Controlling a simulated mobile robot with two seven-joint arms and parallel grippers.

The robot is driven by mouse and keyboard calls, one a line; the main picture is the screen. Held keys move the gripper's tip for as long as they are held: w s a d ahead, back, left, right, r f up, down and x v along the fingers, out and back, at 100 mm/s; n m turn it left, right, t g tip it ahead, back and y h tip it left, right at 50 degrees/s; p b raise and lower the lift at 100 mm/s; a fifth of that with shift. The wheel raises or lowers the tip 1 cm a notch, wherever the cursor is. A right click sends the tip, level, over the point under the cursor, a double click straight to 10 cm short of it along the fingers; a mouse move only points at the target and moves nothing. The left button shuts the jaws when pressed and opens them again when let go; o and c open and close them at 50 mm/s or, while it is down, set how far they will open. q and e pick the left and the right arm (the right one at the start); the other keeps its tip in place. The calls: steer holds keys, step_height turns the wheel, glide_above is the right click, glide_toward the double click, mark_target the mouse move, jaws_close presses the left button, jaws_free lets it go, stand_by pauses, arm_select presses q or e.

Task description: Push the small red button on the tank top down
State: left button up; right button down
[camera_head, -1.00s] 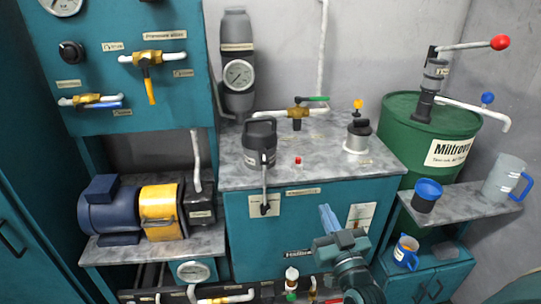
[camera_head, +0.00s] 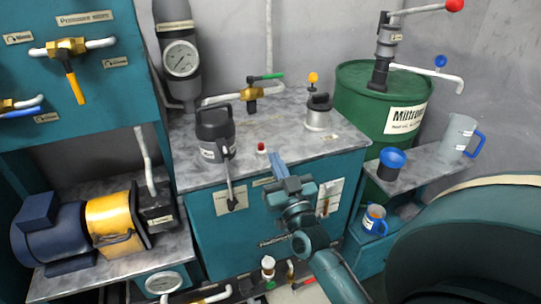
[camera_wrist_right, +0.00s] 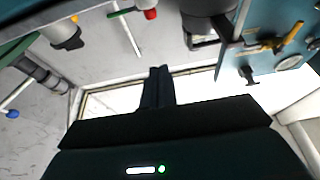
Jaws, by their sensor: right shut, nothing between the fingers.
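The small red button (camera_head: 262,147) stands on a white base on the grey tank top (camera_head: 290,133), near its front edge. It also shows in the wrist view as a red cap (camera_wrist_right: 150,14) at the top. My right gripper (camera_head: 275,163) is shut and empty in front of the tank's front edge, close to the button and a little to its right. Its closed fingers (camera_wrist_right: 158,72) point up in the wrist view, apart from the button. My left gripper is not in view.
A dark canister (camera_head: 213,132) with a lever stands left of the button. A valve with a green handle (camera_head: 265,77) is behind. A green drum (camera_head: 360,85) stands at the back right.

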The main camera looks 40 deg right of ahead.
mark_target(261, 146)
steer(key=x, duration=0.9)
steer(key=shift+s+p, duration=0.1)
steer(key=shift+p, duration=0.25)
step_height(261, 146, down, 2)
steer(key=shift+f+b, duration=0.25)
steer(key=shift+b, duration=0.1)
steer(key=shift+f, duration=0.75)
